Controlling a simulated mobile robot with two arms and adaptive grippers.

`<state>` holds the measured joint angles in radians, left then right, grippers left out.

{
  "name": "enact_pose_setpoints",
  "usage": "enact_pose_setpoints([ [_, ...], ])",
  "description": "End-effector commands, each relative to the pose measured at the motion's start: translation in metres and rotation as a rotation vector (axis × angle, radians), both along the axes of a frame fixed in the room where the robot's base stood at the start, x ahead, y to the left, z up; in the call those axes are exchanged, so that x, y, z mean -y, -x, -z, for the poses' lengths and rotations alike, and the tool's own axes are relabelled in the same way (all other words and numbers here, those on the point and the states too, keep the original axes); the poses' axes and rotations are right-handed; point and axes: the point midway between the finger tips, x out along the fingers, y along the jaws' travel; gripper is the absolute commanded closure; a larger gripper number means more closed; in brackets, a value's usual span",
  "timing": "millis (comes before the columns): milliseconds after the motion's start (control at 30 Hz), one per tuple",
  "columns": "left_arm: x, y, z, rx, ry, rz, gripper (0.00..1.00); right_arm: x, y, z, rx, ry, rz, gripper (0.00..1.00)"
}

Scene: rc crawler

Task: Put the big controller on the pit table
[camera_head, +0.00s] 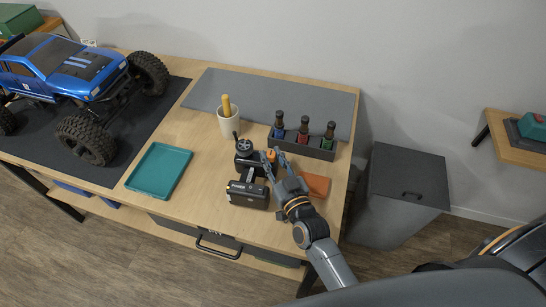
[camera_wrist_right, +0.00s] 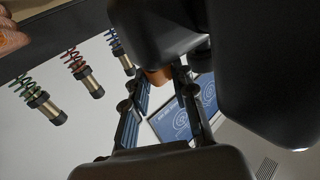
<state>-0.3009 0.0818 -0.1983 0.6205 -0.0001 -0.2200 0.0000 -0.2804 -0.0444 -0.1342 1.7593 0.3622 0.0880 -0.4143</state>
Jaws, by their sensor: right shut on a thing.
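The big controller (camera_head: 248,192) is black, with a wheel on top and a blocky base. It shows at the middle of the wooden workbench in the head view. My right gripper (camera_head: 271,157) reaches in from the lower right and is shut on the controller at its upper right side. In the right wrist view the controller's dark body (camera_wrist_right: 265,70) fills much of the top and right, and my right gripper's fingers (camera_wrist_right: 160,95) show below it. I cannot tell whether the base touches the bench top. The left gripper is out of view.
On the wooden bench (camera_head: 205,205) are a teal tray (camera_head: 160,171), a cup with a yellow handle (camera_head: 229,122), a dark rack (camera_head: 310,146) of shock absorbers and a blue crawler (camera_head: 75,68) on a black mat. A grey bin (camera_head: 400,190) and a small wooden table (camera_head: 512,150) stand right.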

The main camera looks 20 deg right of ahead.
Motion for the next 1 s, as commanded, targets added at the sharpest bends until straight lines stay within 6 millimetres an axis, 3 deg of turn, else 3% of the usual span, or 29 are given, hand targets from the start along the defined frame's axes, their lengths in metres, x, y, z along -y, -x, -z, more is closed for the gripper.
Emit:
enact_pose_setpoints([
  [200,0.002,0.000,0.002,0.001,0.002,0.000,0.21,0.000,0.000,0.002,0.005,-0.001,0.000,1.00],
  [233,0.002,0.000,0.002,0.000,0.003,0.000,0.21,0.000,0.000,0.003,0.001,0.000,0.000,0.68],
  [300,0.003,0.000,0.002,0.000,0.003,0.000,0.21,0.000,0.000,0.003,0.001,0.000,0.000,0.54],
  [333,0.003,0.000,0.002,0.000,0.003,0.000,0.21,0.000,0.000,0.003,0.001,0.000,0.000,0.52],
  [633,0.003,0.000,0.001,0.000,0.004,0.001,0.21,0.000,0.000,0.002,0.001,0.000,0.000,0.52],
  [767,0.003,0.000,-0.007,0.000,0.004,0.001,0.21,0.000,0.000,-0.011,0.002,0.000,0.001,0.52],
  [1000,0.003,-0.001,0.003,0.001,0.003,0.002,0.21,0.004,0.050,-0.005,-0.004,0.001,-0.001,0.52],
])
